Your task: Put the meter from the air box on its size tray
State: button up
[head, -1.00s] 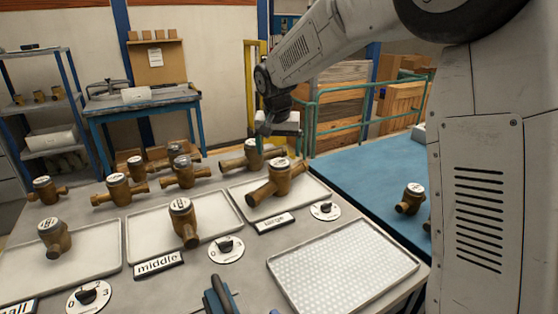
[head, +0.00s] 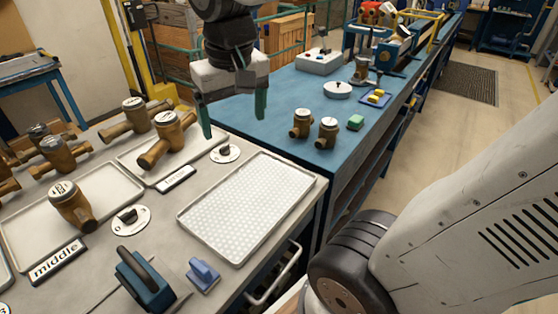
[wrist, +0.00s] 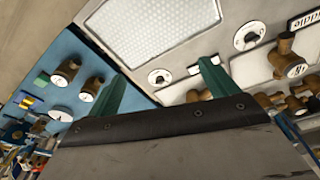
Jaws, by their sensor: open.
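My gripper (head: 233,112) is open and empty, its two green fingers pointing down above the seam between the grey and blue benches. The fingers also show in the wrist view (wrist: 163,85). Two brass meters (head: 302,123) (head: 327,132) stand on the blue bench, right of my gripper. A meter (head: 166,143) lies on the tray (head: 211,148) at the back of the grey bench. Another meter (head: 72,204) sits on the tray (head: 25,242) by the "middle" label (head: 58,260). I cannot tell which thing is the air box.
An empty dimpled tray (head: 249,208) lies at the grey bench's right edge. The blue bench also carries a white box (head: 320,62), a round white piece (head: 338,89) and a green block (head: 355,122).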

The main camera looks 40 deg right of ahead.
jog(key=s+f+n, duration=0.1)
jog(key=s+f, duration=0.2)
jog(key=s, duration=0.8)
jog(key=shift+s+f+n+g+y, duration=0.3)
jog(key=shift+s+f, duration=0.1)
